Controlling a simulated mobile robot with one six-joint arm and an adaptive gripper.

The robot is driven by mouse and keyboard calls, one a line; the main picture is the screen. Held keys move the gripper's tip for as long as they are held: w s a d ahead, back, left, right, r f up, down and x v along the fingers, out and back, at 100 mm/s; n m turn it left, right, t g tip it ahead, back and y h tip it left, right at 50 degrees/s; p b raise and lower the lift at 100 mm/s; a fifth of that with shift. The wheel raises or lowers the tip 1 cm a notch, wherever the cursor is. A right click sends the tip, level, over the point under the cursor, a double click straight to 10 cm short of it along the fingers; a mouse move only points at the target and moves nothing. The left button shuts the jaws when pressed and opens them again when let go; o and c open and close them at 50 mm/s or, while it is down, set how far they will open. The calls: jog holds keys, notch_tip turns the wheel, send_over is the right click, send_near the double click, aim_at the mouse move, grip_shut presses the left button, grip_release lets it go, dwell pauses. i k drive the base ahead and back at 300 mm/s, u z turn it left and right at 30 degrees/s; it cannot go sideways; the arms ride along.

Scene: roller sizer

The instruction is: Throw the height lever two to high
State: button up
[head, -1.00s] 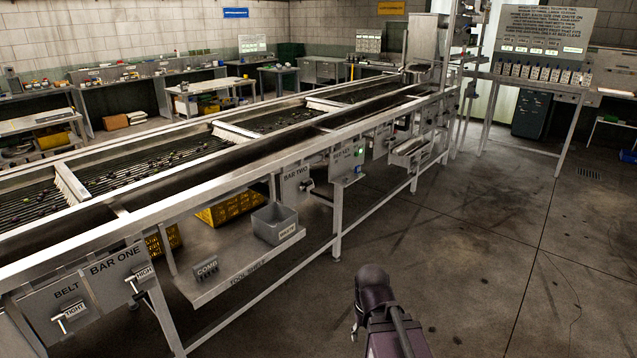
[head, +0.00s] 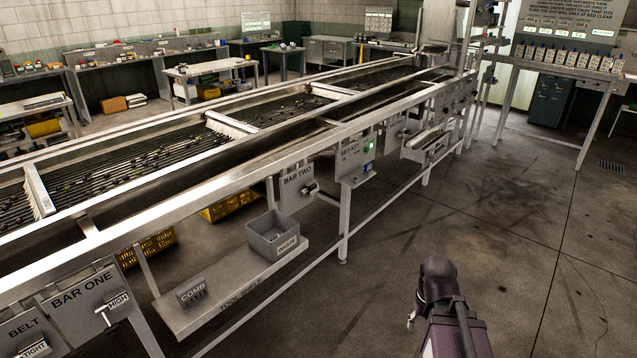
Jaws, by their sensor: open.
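The steel roller sizer runs across the view, with levers on plates along its near side. The plate labelled BAR TWO (head: 297,188) hangs under the frame near the middle. Its small lever (head: 311,189) sticks out at the plate's right side; the position word on it is too small to read. Nearer, at lower left, a plate labelled BAR ONE (head: 85,292) has a lever (head: 112,306) tagged HIGH. My dark folded arm shows at lower right, well apart from the BAR TWO plate. My gripper's fingertips cannot be made out in this view.
A BELT lever tagged TIGHT (head: 36,349) is at the lower left corner. A tool shelf (head: 225,303) juts out below the frame, with a grey WASTE bin (head: 272,240) and a COMB (head: 190,292). A frame leg (head: 345,225) stands right of BAR TWO. Floor at right is open.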

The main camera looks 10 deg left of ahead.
aim_at(312, 187)
jog(key=u, duration=0.2)
jog(key=i, duration=1)
jog(key=u, duration=0.45)
